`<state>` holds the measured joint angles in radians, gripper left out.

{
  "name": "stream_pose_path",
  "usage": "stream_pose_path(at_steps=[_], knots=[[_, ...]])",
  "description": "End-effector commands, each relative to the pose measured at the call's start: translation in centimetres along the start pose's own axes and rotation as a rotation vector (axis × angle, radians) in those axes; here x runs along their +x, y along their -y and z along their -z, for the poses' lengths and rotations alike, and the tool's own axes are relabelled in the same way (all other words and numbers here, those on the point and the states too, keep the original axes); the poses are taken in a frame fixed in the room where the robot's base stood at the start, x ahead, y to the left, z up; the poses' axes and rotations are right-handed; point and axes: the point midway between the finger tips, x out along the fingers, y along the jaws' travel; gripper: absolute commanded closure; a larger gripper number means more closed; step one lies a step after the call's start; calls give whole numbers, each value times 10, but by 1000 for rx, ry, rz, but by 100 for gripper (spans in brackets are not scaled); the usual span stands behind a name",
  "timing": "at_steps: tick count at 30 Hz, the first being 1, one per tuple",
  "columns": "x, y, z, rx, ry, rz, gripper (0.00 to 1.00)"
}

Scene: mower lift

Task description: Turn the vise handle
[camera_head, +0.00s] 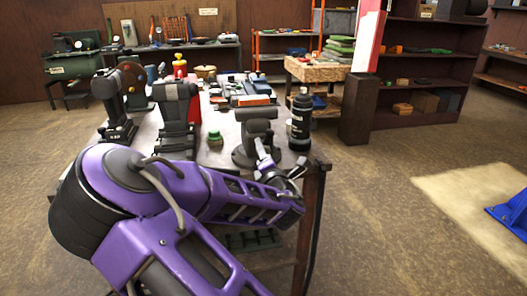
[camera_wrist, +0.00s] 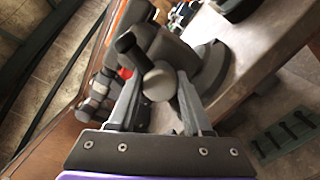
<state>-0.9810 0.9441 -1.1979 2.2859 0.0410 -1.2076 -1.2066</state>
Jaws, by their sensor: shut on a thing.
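The dark grey vise (camera_head: 258,131) stands on the near right corner of the workbench (camera_head: 226,150), with its round base on the top. In the wrist view the vise (camera_wrist: 210,68) is partly hidden behind its handle. The vise handle (camera_wrist: 141,60) has a black end and a pale grey rounded knob facing the camera. My gripper (camera_wrist: 160,88) is shut on the handle, with a finger on either side of the pale knob. In the head view my gripper (camera_head: 282,170) is at the bench's right edge beside the vise; the handle is hard to make out there.
A black bottle (camera_head: 301,118) stands close to the right of the vise. A small green-topped jar (camera_head: 215,139) and black-and-grey machines (camera_head: 177,112) stand to its left. Shelves (camera_head: 425,62) line the back. The floor to the right is open, with a blue object (camera_head: 512,213).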

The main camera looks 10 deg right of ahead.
Motion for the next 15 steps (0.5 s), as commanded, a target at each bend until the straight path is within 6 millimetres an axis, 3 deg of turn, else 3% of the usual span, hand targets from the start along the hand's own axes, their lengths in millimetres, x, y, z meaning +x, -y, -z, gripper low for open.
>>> stream_pose_path(at_steps=[15], knots=[[2, -5, 0, -228, -10, -20, 100]])
